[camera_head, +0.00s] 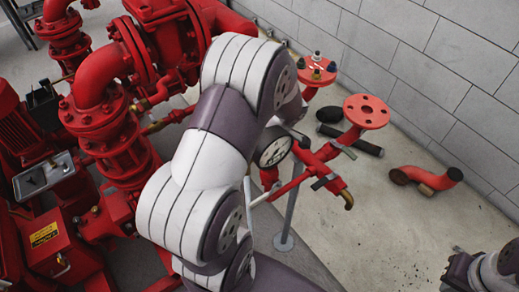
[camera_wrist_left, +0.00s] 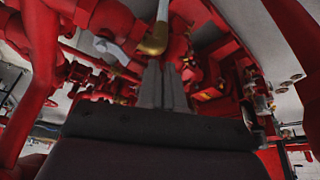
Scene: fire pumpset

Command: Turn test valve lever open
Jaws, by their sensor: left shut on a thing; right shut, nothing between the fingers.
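The red test pipework with a round dial gauge (camera_head: 272,150) stands at the centre of the head view. Its red pipe carries small grey levers (camera_head: 320,184) and ends in a brass elbow (camera_head: 348,202). My left arm hides part of it and hides the left gripper. In the left wrist view, my left gripper's grey fingers (camera_wrist_left: 162,85) are close together below a brass elbow (camera_wrist_left: 154,40). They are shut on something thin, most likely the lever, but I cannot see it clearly. My right gripper (camera_head: 460,272) is at the lower right, shut and empty, away from the pipework.
Large red pumps and flanged pipes (camera_head: 105,130) fill the left side. A red flange (camera_head: 366,111) stands behind the gauge. A loose red elbow pipe (camera_head: 427,179) lies on the floor near the grey block wall (camera_head: 440,75). The floor at right is mostly clear.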

